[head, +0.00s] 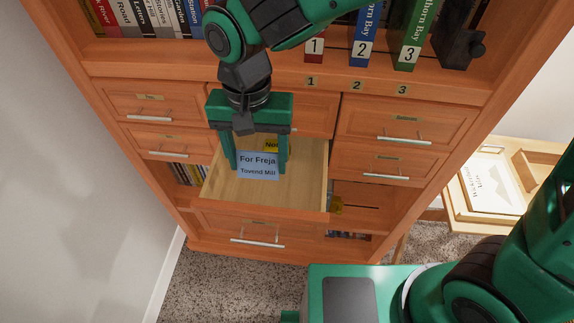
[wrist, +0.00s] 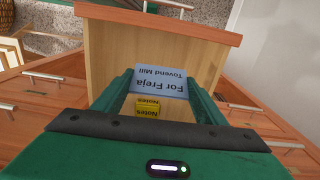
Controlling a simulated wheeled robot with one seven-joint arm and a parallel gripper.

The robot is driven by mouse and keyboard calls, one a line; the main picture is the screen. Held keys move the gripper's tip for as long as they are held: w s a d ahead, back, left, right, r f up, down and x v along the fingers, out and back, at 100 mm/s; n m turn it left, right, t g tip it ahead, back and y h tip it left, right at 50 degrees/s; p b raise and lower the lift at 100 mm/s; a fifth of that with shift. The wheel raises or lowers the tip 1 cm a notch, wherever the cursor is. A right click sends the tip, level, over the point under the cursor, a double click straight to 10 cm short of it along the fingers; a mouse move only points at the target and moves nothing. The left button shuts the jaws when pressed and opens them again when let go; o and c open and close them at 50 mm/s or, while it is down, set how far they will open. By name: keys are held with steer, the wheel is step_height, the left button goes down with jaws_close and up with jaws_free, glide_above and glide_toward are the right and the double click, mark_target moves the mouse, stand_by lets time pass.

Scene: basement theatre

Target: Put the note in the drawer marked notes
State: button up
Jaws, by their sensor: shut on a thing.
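The note is a light blue card (head: 258,166) reading "For Freja" and "Tovend Mill". My gripper (head: 257,172) is shut on it, one finger at each side edge, and holds it over the open drawer (head: 300,190). The wrist view shows the card (wrist: 161,80) upside down between the green fingers of my gripper (wrist: 160,92). I cannot tell whether the card touches the drawer floor.
Other drawers with metal handles, such as one at the right (head: 405,130), are shut. Numbered binders (head: 365,35) and books stand on the shelf above. A side table (head: 490,190) with a paper stands at the right.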

steer(key=f, duration=0.3)
steer(key=d+f, duration=0.1)
steer(key=f, duration=0.1)
steer(key=shift+w+d+f, duration=0.1)
steer(key=shift+d+f, duration=0.1)
steer(key=shift+f, duration=2.55)
steer(key=shift+f, duration=0.1)
steer(key=o, duration=0.9)
steer(key=shift+o, duration=0.5)
step_height(320, 180, up, 12)
steer(key=shift+r, duration=0.15)
